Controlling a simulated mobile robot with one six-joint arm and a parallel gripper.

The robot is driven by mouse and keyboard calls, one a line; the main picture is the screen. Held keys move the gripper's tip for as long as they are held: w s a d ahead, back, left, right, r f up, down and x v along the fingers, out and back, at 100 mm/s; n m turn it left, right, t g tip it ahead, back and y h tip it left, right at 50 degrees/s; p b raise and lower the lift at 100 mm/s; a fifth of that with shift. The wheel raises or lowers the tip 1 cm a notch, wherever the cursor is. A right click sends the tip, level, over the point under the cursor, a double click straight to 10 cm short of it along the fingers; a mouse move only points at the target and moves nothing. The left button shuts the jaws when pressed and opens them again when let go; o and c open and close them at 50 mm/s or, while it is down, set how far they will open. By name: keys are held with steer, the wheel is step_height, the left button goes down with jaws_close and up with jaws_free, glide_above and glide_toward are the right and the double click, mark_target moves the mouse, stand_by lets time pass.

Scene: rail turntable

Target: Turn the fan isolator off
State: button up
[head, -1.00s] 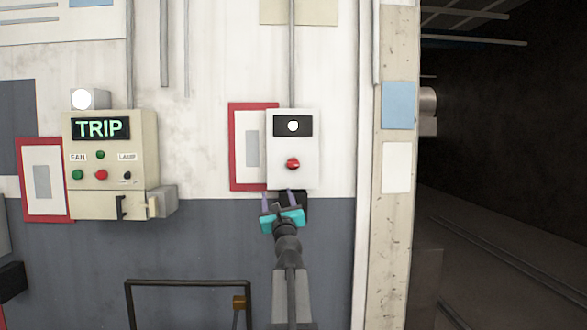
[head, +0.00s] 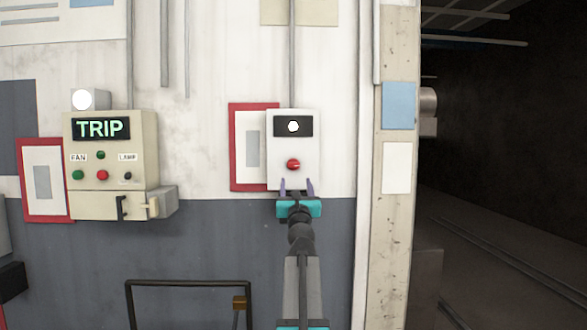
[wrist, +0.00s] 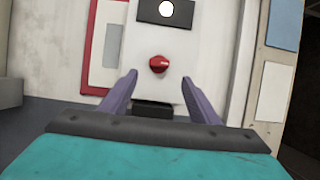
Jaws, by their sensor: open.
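A white wall box (head: 278,148) has a dark window with a white light and a red knob (head: 293,164) below it. In the wrist view the red knob (wrist: 158,64) bears a pale mark and lies ahead, between and beyond my fingertips. My gripper (head: 296,182) is open and empty, just below the knob at the box's lower edge, apart from the knob. At the left, a cream panel (head: 150,150) shows a lit TRIP sign (head: 101,129), FAN and LAMP labels and several buttons. No label naming the isolator is readable on the white box.
A red-framed notice (head: 233,145) hangs left of the white box, another (head: 20,180) left of the panel. A handle-fitted box (head: 93,206) sits under the panel. A dark rail frame (head: 190,283) stands low in front. A pillar (head: 400,240) borders the dark tunnel at right.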

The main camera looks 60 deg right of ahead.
mark_target(294, 166)
steer(key=shift+x, duration=6.25)
steer(key=shift+f, duration=0.15)
steer(key=shift+c, duration=0.4)
steer(key=c, duration=1)
